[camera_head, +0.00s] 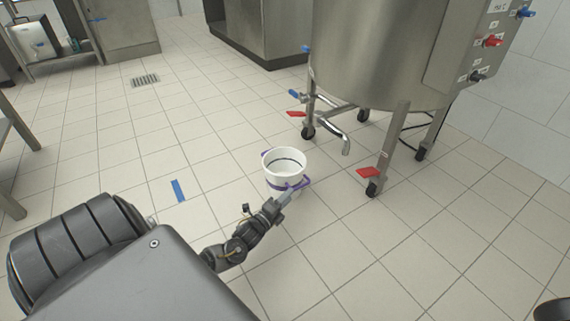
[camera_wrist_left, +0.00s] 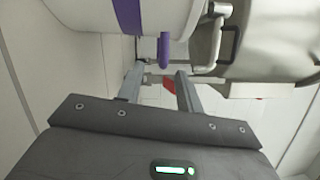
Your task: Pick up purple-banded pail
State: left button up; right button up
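The white pail (camera_head: 284,162) with a purple band appears to stand upright on the tiled floor, near the tank's outlet pipe in the head view. Its purple handle shows at the near side. In the left wrist view the pail's white wall (camera_wrist_left: 80,12) and purple band (camera_wrist_left: 127,16) fill the top left. My left gripper (camera_head: 291,196) is at the pail's near side. In the left wrist view its two fingers (camera_wrist_left: 160,72) are apart, with the end of the purple handle (camera_wrist_left: 164,50) in line with the gap. Contact cannot be told. My right gripper is not in view.
A blue floor strip (camera_head: 178,190) and a drain grate (camera_head: 145,80) lie to the left. Floor between is clear.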

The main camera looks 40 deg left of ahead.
aim_at(296, 188)
pick_arm(q)
jog(key=w+b, duration=0.4)
jog(key=shift+w+d+r, duration=0.1)
jog(key=shift+w+r, duration=0.05)
jog(key=shift+w, duration=0.2)
jog(key=shift+w+r, duration=0.1)
jog(key=shift+w, duration=0.1)
jog(key=shift+r, duration=0.1)
grip_shut()
